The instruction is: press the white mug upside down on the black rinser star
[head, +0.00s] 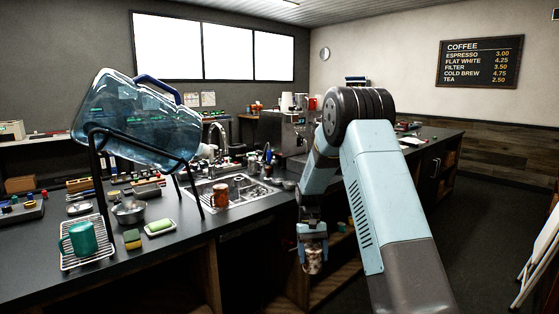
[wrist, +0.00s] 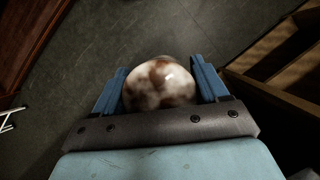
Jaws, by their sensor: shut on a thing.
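My gripper (head: 312,252) hangs low in front of the counter, below the worktop edge. It is shut on a white mug (head: 313,266) mottled with brown stains. In the wrist view the mug's rounded, brown-blotched surface (wrist: 160,86) sits between the two blue fingers of my gripper (wrist: 160,85). I cannot tell which way up the mug is, and its handle is not clear. The black rinser star cannot be made out in either view.
A steel sink (head: 240,190) holds a brown mug (head: 220,195). A green mug (head: 80,239) stands on a wire rack (head: 97,256) at left. A large blue water jug (head: 135,118) tilts on a black stand. Dark floor lies below my gripper, beside open wooden shelves (wrist: 285,75).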

